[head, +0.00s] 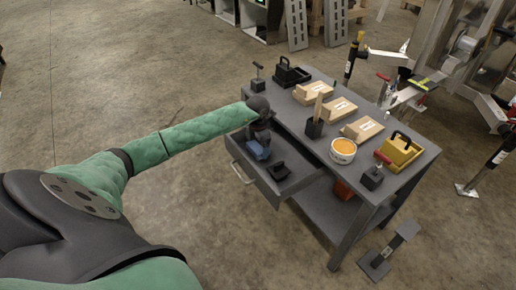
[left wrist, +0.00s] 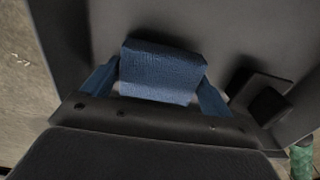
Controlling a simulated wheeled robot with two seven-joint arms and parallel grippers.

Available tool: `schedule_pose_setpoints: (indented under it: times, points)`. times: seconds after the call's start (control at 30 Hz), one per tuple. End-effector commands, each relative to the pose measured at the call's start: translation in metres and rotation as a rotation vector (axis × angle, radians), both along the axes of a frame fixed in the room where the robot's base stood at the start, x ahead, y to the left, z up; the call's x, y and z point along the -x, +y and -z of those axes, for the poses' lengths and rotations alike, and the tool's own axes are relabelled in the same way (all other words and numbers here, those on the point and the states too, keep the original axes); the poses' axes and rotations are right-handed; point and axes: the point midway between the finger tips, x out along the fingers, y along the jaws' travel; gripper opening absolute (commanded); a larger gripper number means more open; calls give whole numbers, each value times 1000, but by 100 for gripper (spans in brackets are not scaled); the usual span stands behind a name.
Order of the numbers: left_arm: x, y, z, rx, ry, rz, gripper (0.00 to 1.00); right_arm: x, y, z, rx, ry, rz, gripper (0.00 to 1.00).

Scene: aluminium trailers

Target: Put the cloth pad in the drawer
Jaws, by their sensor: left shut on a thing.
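The cloth pad (left wrist: 160,72) is a blue, textured block between the two fingers of my left gripper (left wrist: 158,85) in the left wrist view. The gripper is shut on it. In the head view, my left gripper (head: 258,146) hangs over the open drawer (head: 290,182) at the table's left end, with the blue pad showing low at its tip. The drawer is dark grey, with a light handle on its front. I cannot tell whether the pad touches the drawer floor. My right gripper is not in view.
A black object (head: 279,171) lies in the drawer beside the gripper. The grey table (head: 290,112) above carries cardboard boxes (head: 313,93), an orange-topped tub (head: 343,150), a yellow caddy (head: 399,153) and a black caddy (head: 290,74). The floor left of the drawer is clear.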

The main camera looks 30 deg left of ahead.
Motion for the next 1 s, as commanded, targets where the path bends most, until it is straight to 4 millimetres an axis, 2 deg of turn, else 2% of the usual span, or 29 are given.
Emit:
schedule_pose_setpoints:
  times: [0.1, 0.5, 0.53, 0.6, 0.83, 1.0]
  points:
    - [0, -1, 13, 1, -2, -1, 64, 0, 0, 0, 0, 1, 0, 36]
    - [0, 0, 18, -1, -1, 0, 64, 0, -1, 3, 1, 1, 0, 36]
    - [0, 0, 17, -1, -1, 0, 92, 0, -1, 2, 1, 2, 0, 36]
    - [0, 0, 17, 0, -1, 0, 100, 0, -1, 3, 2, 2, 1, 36]
    - [0, -1, 15, 0, -1, 0, 100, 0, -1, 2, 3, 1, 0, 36]
    - [-1, 0, 2, -1, -2, 0, 100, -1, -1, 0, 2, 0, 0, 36]
